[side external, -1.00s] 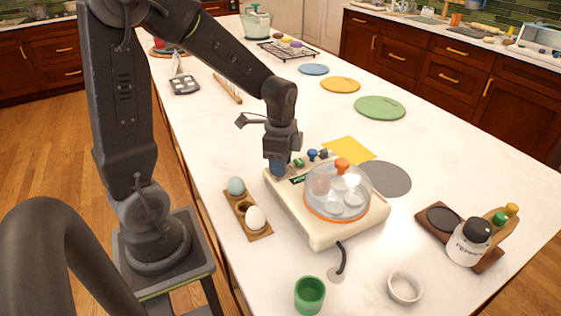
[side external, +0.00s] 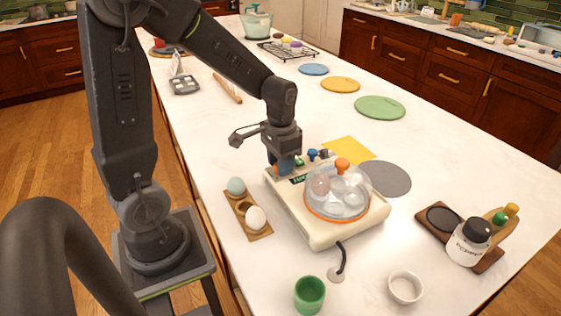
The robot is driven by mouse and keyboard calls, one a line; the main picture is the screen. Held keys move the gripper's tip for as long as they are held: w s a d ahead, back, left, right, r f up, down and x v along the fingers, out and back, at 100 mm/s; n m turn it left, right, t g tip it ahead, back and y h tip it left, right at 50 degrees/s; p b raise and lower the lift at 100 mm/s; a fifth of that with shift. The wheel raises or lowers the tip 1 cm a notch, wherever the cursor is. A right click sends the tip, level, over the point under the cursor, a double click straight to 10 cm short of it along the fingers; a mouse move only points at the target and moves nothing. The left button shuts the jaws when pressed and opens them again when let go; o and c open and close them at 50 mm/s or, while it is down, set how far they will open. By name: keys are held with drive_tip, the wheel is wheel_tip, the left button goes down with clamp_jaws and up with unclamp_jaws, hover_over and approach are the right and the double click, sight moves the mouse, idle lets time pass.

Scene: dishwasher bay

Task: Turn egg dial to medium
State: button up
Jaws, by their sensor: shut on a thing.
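The egg cooker (side external: 310,222) is a cream box on the white counter with a clear dome lid (side external: 337,190). The lid has an orange knob and an orange rim, and pale egg shapes show inside. My gripper (side external: 284,166) points down at the cooker's back left corner, where the controls are. It is shut on the dial there, which the fingers mostly hide. The dial's setting cannot be read. Small green and blue knobs (side external: 313,154) show just right of the fingers. A small dark green label (side external: 298,179) lies in front of the gripper.
A wooden egg holder (side external: 247,215) with a bluish egg and a white egg stands left of the cooker. A green cup (side external: 309,294), a white ring-shaped dish (side external: 404,287) and a pepper jar (side external: 468,243) stand in front and right. A grey disc (side external: 386,179) lies behind.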

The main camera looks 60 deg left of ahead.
drive_tip(key=shift+n, duration=1.1)
drive_tip(key=o, duration=0.6)
drive_tip(key=shift+o, duration=0.2)
drive_tip(key=shift+r, duration=0.1)
wheel_tip(320, 180, up, 14)
